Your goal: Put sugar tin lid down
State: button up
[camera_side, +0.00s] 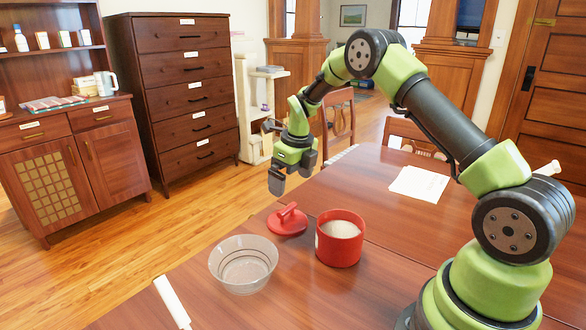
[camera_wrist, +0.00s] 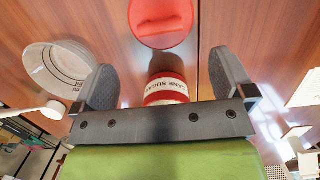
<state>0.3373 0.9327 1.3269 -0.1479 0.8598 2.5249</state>
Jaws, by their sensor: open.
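The red sugar tin (camera_side: 340,240) stands upright and open on the table, with pale sugar showing inside. Its lettered label (camera_wrist: 166,97) shows between the fingers in the wrist view, partly hidden by my gripper. The round red lid (camera_side: 287,222) lies on the table behind and left of the tin, its handle up. In the wrist view the lid (camera_wrist: 160,28) is at the top, cut by the edge. My gripper (camera_side: 290,180) is open and empty in the air above the lid, clear of both. Its two fingers (camera_wrist: 165,85) are spread apart in the wrist view.
A clear glass bowl (camera_side: 243,264) stands left of the tin; a white stick-like item (camera_side: 172,302) lies at the front left. White papers (camera_side: 419,184) lie farther back on the table. Chairs (camera_side: 339,115) stand behind it. Bare tabletop surrounds the lid.

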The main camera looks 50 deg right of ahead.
jog(key=s+a+r+n+t, duration=0.1)
jog(key=s+a+r+n, duration=0.3)
jog(key=r+n, duration=0.4)
jog(key=s+a+r+n+t, duration=0.1)
jog(key=s+a+r+n, duration=0.35)
jog(key=r, duration=0.45)
jog(key=s+a+r+n+t+y, duration=0.1)
jog(key=s+a+n, duration=0.2)
jog(key=s+n, duration=0.5)
jog(key=s+a+r+n+t+y, duration=0.1)
jog(key=s+a+n, duration=0.3)
jog(key=s+n, duration=0.5)
jog(key=shift+a+r+n+t, duration=0.15)
jog(key=shift+r+n+t, duration=0.5)
jog(key=shift+n, duration=0.6)
